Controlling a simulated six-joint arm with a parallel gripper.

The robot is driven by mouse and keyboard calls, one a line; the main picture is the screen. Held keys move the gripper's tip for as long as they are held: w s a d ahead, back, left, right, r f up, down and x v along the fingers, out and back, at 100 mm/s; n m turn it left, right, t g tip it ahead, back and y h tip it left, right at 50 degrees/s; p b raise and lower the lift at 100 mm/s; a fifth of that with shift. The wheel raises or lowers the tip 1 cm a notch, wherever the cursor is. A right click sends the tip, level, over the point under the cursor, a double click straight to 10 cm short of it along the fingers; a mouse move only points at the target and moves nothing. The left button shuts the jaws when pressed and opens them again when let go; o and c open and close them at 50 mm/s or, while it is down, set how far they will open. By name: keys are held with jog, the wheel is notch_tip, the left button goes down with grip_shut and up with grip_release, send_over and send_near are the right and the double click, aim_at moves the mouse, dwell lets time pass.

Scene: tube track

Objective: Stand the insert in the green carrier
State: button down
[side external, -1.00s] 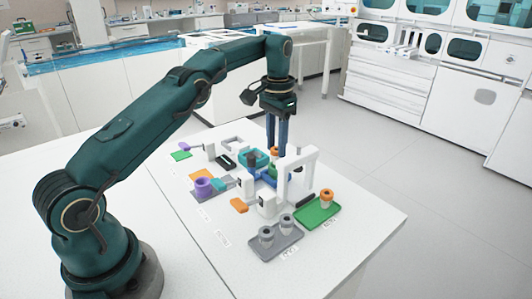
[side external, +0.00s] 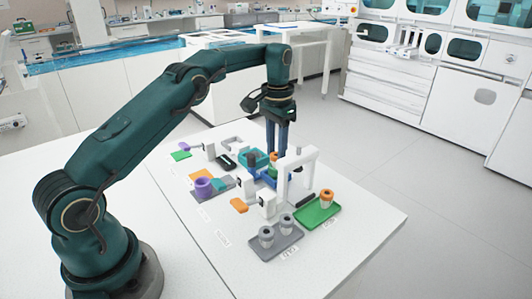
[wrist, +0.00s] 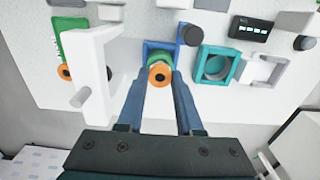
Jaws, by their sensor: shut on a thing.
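The orange-ringed insert (wrist: 160,74) is between the fingertips of my gripper (wrist: 159,80) in the wrist view. My gripper is shut on it. The green carrier (wrist: 155,58) shows as a round green piece directly behind the insert, in line with it, over a blue square holder (wrist: 147,49). In the side view the insert (side external: 274,157) is upright under my gripper (side external: 277,150), with the carrier (side external: 273,169) just below. I cannot tell how deep the insert sits in the carrier, and its lower part is hidden.
A white arch (side external: 284,178) stands close beside the held insert. A teal square holder (wrist: 232,70) is on the other side. A green tray (side external: 315,215) bears another orange-topped piece (side external: 327,198). A grey tray (side external: 270,247) bears two grey-topped pieces. The table's front right is clear.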

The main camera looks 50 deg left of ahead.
jog(key=shift+f, duration=0.35)
dwell(0.3)
jog(key=shift+c, duration=2.4)
grip_release()
jog(key=shift+r, duration=1.45)
jog(key=shift+r, duration=0.2)
